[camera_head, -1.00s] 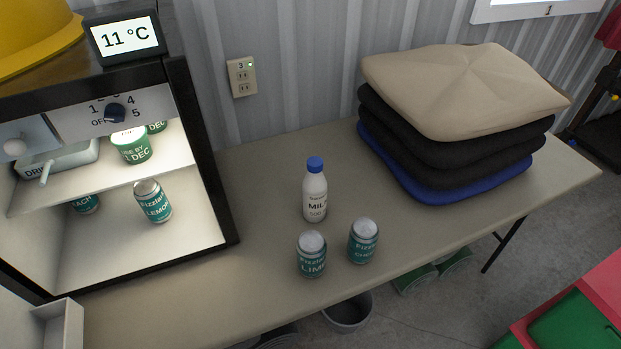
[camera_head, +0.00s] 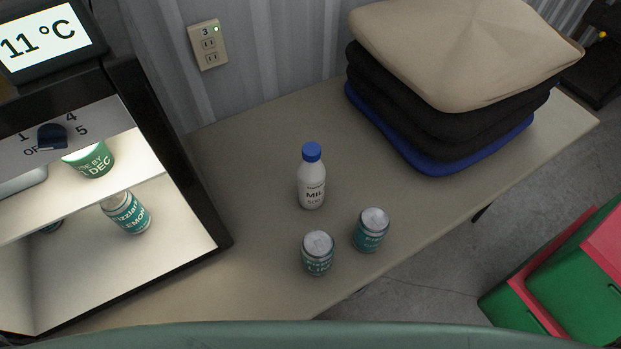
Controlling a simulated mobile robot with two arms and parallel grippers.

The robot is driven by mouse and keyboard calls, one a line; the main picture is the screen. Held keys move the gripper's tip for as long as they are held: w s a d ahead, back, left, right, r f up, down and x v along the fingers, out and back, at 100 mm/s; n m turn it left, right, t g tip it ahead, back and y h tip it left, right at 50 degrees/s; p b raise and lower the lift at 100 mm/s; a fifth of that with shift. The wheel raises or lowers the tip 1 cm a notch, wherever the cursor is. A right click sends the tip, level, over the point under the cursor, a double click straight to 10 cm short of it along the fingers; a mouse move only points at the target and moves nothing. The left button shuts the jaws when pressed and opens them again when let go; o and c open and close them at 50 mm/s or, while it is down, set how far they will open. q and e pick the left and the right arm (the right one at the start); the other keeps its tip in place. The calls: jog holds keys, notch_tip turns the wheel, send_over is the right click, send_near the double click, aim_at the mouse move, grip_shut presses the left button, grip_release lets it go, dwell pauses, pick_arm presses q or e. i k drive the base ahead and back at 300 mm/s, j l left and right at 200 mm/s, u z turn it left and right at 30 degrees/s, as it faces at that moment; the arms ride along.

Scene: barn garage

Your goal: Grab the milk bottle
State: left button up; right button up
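The milk bottle (camera_head: 312,186) is white with a blue cap and a dark-lettered label. It stands upright on the beige table (camera_head: 262,140), behind two teal cans. The lime can (camera_head: 318,253) stands in front of it, close to the table's front edge. The other teal can (camera_head: 371,230) stands to its front right. The bottle is apart from both cans and nothing covers it. Neither of my grippers shows in the head view.
An open lit fridge (camera_head: 190,190) stands left of the bottle, holding a lemon can (camera_head: 126,213) and a green tub (camera_head: 90,160). A stack of cushions (camera_head: 455,60) lies at the back right. Red and green boxes (camera_head: 570,275) stand on the floor at right.

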aim_at(312, 173)
jog(key=k+l, duration=0.25)
jog(key=l+u, duration=0.45)
jog(key=k+l+u, duration=0.15)
jog(key=l+u, duration=0.35)
jog(key=l, duration=0.1)
